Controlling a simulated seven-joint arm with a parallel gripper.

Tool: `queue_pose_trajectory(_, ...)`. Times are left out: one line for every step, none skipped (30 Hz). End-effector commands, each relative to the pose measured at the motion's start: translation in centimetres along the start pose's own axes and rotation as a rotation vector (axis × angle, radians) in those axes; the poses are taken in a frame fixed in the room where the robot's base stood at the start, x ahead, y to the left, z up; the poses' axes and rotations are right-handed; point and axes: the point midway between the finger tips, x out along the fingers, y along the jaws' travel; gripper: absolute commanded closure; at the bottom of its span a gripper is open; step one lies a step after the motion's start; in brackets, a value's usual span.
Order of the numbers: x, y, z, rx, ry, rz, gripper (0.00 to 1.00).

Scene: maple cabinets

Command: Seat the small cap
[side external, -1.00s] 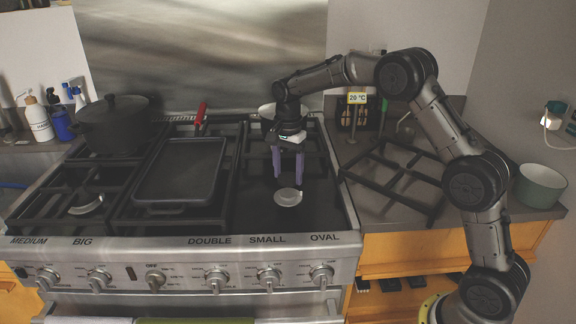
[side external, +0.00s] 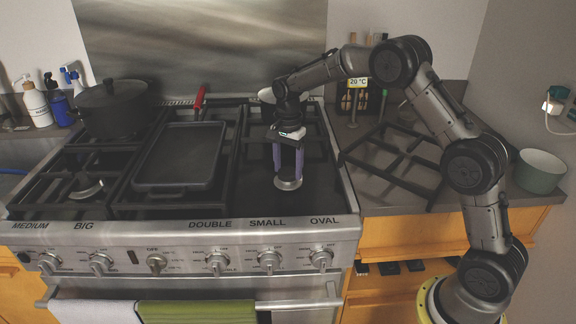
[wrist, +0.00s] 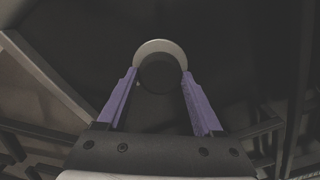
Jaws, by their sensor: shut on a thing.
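The small cap (side external: 288,184) is a pale round disc on the dark stovetop of the right burner bay, behind the SMALL label. In the wrist view, its light rim (wrist: 160,45) shows around a dark round middle. My gripper (side external: 288,177) points straight down with its purple fingers on either side of the cap. The wrist view shows the fingertips of my gripper (wrist: 159,76) against the cap's sides, shut on it. The cap's underside and any burner seat beneath it are hidden.
A black griddle (side external: 180,156) lies on the middle grates, and a dark lidded pot (side external: 115,108) stands at back left. A loose grate (side external: 395,160) lies on the right counter near a grey-green bowl (side external: 541,170). The bay around the cap has no grate over it.

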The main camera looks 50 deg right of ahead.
Motion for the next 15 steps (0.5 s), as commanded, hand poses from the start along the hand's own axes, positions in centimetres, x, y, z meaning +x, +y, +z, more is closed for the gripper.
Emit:
queue_pose_trajectory(-0.04,-0.02,-0.01,0.0,0.0,-0.001,0.3)
queue_pose_trajectory(-0.04,-0.02,-0.01,0.0,0.0,-0.001,0.25)
queue_pose_trajectory(-0.04,-0.02,-0.01,0.0,0.0,-0.001,0.18)
queue_pose_trajectory(-0.04,-0.02,-0.01,0.0,0.0,-0.001,0.12)
queue_pose_trajectory(-0.04,-0.02,-0.01,0.0,0.0,-0.001,0.07)
queue_pose_trajectory(-0.04,-0.01,0.0,0.0,0.0,-0.001,0.0)
queue_pose_trajectory(-0.04,-0.02,0.0,0.0,0.0,-0.001,0.0)
queue_pose_trajectory(-0.04,-0.01,0.0,0.0,0.0,-0.001,0.0)
queue_pose_trajectory(-0.04,-0.01,0.0,0.0,0.0,-0.001,0.0)
queue_pose_trajectory(-0.04,-0.01,0.0,0.0,0.0,-0.001,0.0)
queue_pose_trajectory(-0.03,-0.01,0.0,0.0,0.0,0.0,0.0)
queue_pose_trajectory(0.0,0.01,0.0,0.0,0.0,0.0,0.0)
queue_pose_trajectory(-0.02,0.01,0.0,0.0,0.0,0.0,0.0)
queue_pose_trajectory(-0.08,0.0,0.0,0.0,0.0,0.0,0.0)
queue_pose_trajectory(-0.25,-0.02,-0.01,0.0,0.0,0.0,0.0)
